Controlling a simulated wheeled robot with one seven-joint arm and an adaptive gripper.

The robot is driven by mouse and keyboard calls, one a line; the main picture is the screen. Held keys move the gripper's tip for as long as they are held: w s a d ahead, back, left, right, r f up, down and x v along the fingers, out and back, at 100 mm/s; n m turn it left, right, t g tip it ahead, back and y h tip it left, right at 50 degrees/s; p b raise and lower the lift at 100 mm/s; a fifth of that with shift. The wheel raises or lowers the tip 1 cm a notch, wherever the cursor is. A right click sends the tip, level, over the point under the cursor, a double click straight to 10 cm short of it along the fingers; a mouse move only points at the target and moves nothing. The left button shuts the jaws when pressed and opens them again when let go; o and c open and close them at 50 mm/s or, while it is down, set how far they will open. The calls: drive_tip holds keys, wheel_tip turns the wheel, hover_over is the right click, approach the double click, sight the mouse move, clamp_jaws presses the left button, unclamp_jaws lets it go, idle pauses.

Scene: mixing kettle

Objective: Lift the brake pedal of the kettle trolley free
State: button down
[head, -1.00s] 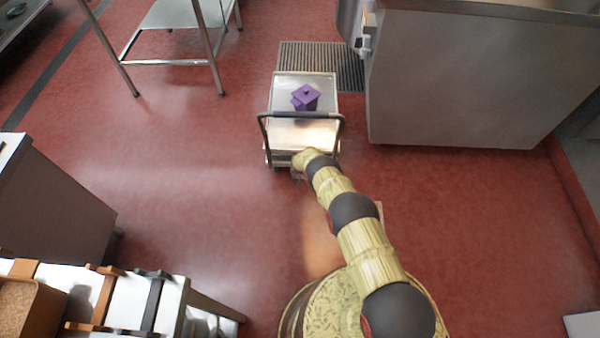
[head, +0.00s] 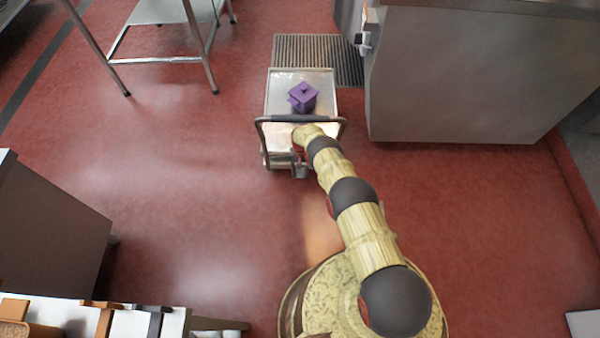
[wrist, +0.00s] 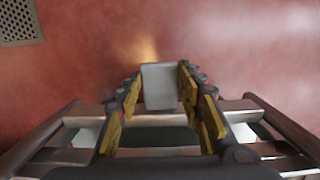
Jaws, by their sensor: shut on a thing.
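The kettle trolley (head: 281,92) is a low metal cart with a dark push handle (head: 300,119) at its near end. My arm reaches to the trolley's near end, and my gripper is hard to make out there in the head view. In the wrist view my gripper (wrist: 160,78) has its yellow-and-dark fingers on either side of a plain grey plate, the brake pedal (wrist: 160,92), and is shut on it. The pedal's link to the trolley frame is hidden.
Metal frame bars (wrist: 80,121) lie close around my fingers in the wrist view. A floor grate (head: 318,50) lies beyond the trolley. A large steel unit (head: 470,85) stands right; a steel table (head: 170,12) stands back left. Red floor left of the trolley is clear.

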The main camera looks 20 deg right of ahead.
drive_tip(key=shift+r+g, duration=0.1)
drive_tip(key=shift+g, duration=0.2)
idle(0.4)
drive_tip(key=c, duration=1.2)
unclamp_jaws()
drive_tip(key=shift+o, duration=0.2)
